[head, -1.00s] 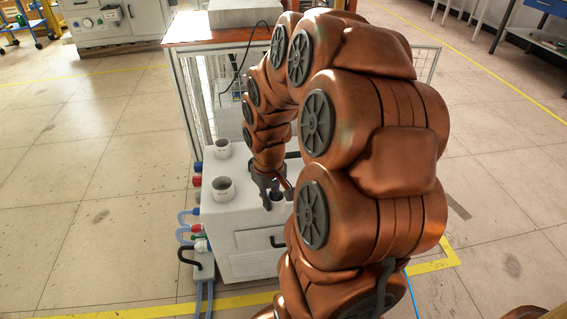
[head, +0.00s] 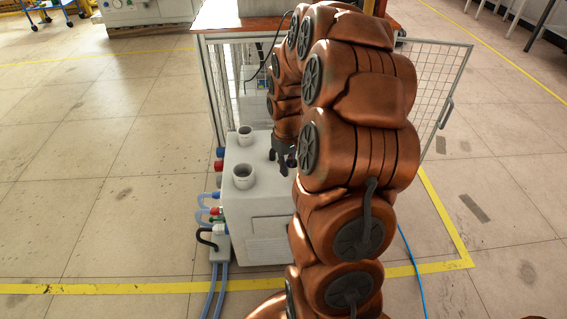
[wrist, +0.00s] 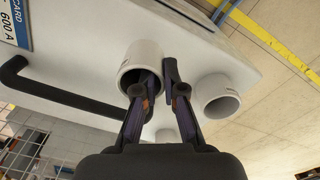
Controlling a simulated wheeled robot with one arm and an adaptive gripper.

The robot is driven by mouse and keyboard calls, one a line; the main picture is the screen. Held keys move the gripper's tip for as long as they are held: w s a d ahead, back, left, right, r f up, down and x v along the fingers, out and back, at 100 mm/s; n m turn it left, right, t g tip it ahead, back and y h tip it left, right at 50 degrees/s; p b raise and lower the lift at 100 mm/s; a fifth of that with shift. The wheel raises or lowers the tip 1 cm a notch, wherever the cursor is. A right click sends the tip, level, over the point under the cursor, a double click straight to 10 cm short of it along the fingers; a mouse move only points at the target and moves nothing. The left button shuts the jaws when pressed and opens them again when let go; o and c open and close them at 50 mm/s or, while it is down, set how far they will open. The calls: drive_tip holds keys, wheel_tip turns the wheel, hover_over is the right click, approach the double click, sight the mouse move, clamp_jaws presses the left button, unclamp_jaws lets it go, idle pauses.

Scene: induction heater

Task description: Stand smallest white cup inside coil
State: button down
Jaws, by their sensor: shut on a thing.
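In the wrist view my gripper (wrist: 160,80) is shut on the wall of a white cup (wrist: 141,56), one finger inside its mouth and the other outside. In the head view my gripper (head: 284,162) is over the right part of the white box top. The held cup cannot be made out there. Two other white cups stand on the box: a rear one (head: 245,138) and a nearer, wider one (head: 243,178). Another white cup (wrist: 218,96) shows right of my gripper in the wrist view. I cannot identify the coil in either view.
The white box (head: 262,215) has hoses on its left side. A black bent bar (wrist: 50,92) runs beside the held cup in the wrist view. Behind the box stands a wood-topped table (head: 228,14) with mesh panels (head: 437,90). The floor at left is open.

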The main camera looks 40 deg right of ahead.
drive_tip(key=shift+w+d+f+b, duration=0.15)
drive_tip(key=shift+w+d, duration=0.35)
drive_tip(key=shift+w, duration=0.4)
drive_tip(key=shift+w+d+f+b, duration=0.1)
drive_tip(key=shift+w+d, duration=0.45)
drive_tip(key=shift+w, duration=0.4)
drive_tip(key=shift+w+d+f+b, duration=0.15)
drive_tip(key=shift+w+d, duration=0.35)
drive_tip(key=shift+w, duration=0.4)
drive_tip(key=shift+s+f+b, duration=0.1)
drive_tip(key=shift+f+b, duration=0.4)
drive_tip(key=shift+f, duration=1.1)
drive_tip(key=shift+f, duration=0.2)
drive_tip(key=c, duration=1.3)
unclamp_jaws()
drive_tip(key=shift+o, duration=0.2)
drive_tip(key=shift+r, duration=0.15)
wheel_tip(320, 180, up, 12)
drive_tip(key=p, duration=0.2)
